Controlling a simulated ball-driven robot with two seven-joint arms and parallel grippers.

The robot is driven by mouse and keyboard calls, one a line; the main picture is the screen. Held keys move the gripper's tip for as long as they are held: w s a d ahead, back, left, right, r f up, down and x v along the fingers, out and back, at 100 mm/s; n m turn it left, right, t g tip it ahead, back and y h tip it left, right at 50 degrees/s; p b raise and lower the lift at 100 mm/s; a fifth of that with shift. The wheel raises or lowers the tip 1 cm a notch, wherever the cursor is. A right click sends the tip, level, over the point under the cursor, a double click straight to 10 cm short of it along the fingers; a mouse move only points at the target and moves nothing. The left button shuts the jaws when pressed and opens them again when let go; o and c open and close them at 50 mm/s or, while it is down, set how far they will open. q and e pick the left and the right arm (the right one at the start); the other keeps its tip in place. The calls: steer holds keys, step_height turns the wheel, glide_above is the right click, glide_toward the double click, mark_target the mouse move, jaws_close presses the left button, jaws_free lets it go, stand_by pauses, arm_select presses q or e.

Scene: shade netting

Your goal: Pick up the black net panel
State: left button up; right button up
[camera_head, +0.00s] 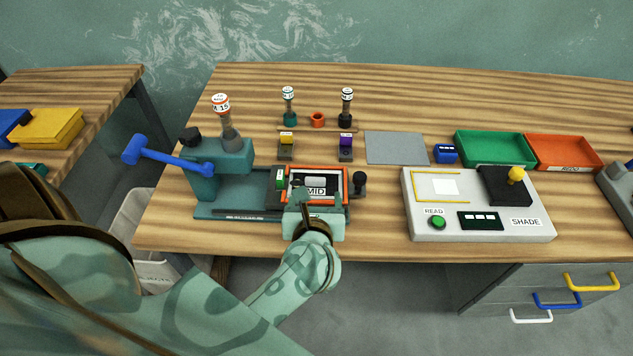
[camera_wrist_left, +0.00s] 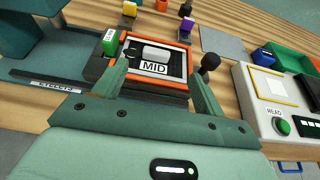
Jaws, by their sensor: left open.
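A dark panel (camera_head: 330,188) labelled MID, which looks like the black net panel, lies inside an orange frame (camera_head: 346,176) on the teal press. In the left wrist view the dark panel (camera_wrist_left: 177,79) carries a pale raised block (camera_wrist_left: 156,53) above the MID label. My left gripper (camera_head: 305,200) is over the front of the frame; in the left wrist view its fingers (camera_wrist_left: 159,68) are apart, one on each side of the label, with nothing visibly clamped. The gripper hides the panel's near left part in the head view. My right gripper is not in view.
The press has a blue lever (camera_head: 165,155) at left and a black knob (camera_head: 359,180) beside the frame. A white reader box (camera_head: 480,203) stands right. Behind are a grey mat (camera_head: 394,147), a green tray (camera_head: 495,162), an orange tray (camera_head: 563,166) and several stamps.

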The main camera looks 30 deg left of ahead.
mark_target(315, 179)
arm_select(q)
steer(key=x, duration=0.3)
steer(key=shift+a+f, duration=0.1)
steer(key=shift+a, duration=0.2)
steer(key=shift+w+a+f, duration=0.15)
steer(key=shift+w+a, duration=0.1)
steer(key=shift+w, duration=0.15)
steer(key=b+x, duration=0.1)
steer(key=x, duration=0.4)
steer(key=shift+s+d, duration=0.1)
steer(key=shift+c, duration=0.6)
steer(key=c, duration=0.9)
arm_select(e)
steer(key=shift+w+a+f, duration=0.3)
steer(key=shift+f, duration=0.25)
